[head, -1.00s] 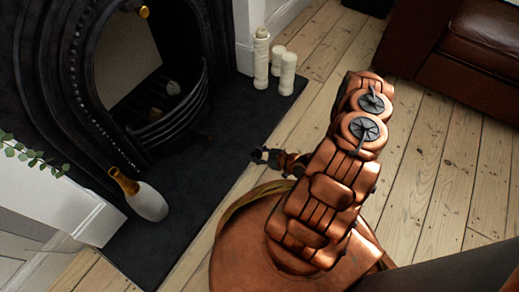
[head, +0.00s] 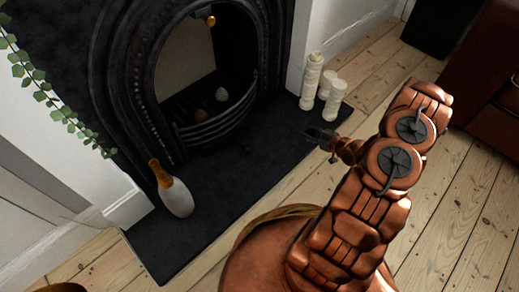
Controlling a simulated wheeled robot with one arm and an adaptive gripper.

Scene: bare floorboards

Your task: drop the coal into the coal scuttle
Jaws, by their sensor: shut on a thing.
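My gripper (head: 320,136) is small and dark at the end of my copper-coloured arm, held out over the near edge of the dark hearth. It is shut on a dark piece, the coal, which can hardly be told from the dark fingers and the hearth behind. A brown rounded edge (head: 62,288) shows at the bottom left, cut off by the frame. I cannot tell whether it is the coal scuttle; no scuttle shows clearly.
A black fireplace (head: 150,85) stands behind the hearth (head: 215,215). A white bottle-like vase (head: 177,198) with a gold neck stands on the hearth's left. White candles (head: 312,82) stand at its right end. Leaves (head: 40,80) hang at the upper left.

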